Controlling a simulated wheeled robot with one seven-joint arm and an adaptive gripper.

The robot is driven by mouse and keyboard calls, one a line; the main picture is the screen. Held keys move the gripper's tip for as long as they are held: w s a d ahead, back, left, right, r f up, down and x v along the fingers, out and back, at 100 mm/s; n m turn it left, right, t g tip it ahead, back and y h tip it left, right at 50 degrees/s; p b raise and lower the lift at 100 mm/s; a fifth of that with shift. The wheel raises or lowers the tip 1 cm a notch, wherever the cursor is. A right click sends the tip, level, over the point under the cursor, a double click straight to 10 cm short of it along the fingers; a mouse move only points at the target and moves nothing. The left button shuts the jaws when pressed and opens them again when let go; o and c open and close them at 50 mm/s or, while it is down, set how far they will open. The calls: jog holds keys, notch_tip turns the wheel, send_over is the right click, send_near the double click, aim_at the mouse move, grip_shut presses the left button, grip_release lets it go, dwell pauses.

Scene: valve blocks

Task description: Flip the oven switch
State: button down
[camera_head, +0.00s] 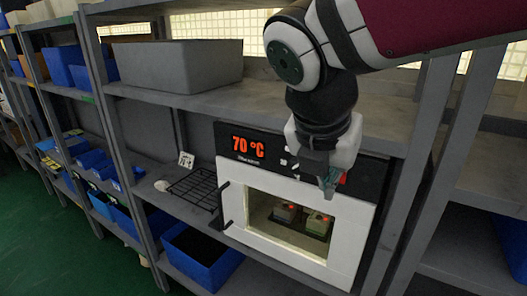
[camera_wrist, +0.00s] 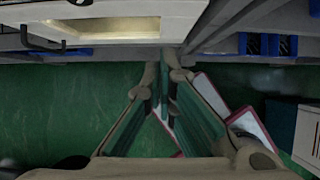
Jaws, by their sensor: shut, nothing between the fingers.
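The oven (camera_head: 358,238) stands on the middle shelf, with a white front, a lit window and a black top panel (camera_head: 265,140) reading 70 °C. A small red part (camera_head: 343,179), likely the switch, shows at the panel's right end, mostly hidden behind my gripper (camera_head: 328,188). My gripper points down in front of the panel; I cannot tell whether it touches the red part. In the wrist view, the fingers of my gripper (camera_wrist: 165,78) are shut and empty below the oven front (camera_wrist: 185,14). The switch does not show there.
A grey bin (camera_head: 175,65) stands on the shelf above and a blue bin (camera_head: 199,262) below. Shelf posts flank the oven; green floor lies in front.

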jog(key=shift+s+a+r, duration=0.35)
jog(key=shift+s+r, duration=0.15)
jog(key=shift+r, duration=0.1)
jog(key=shift+s+a+r, duration=0.35)
jog(key=shift+s+r, duration=0.1)
jog(key=shift+r, duration=0.1)
jog(key=s+d+f+m+y, duration=0.1)
jog(key=s+d+f+m, duration=0.1)
jog(key=m, duration=1.2)
jog(key=s+d+f+m+y, duration=0.2)
jog(key=s+m, duration=0.5)
jog(key=m, duration=0.7)
jog(key=d+f, duration=0.1)
jog(key=d, duration=0.1)
jog(key=shift+d+m+t, duration=0.35)
jog(key=shift+m+t, duration=0.05)
jog(key=c, duration=2.4)
grip_release()
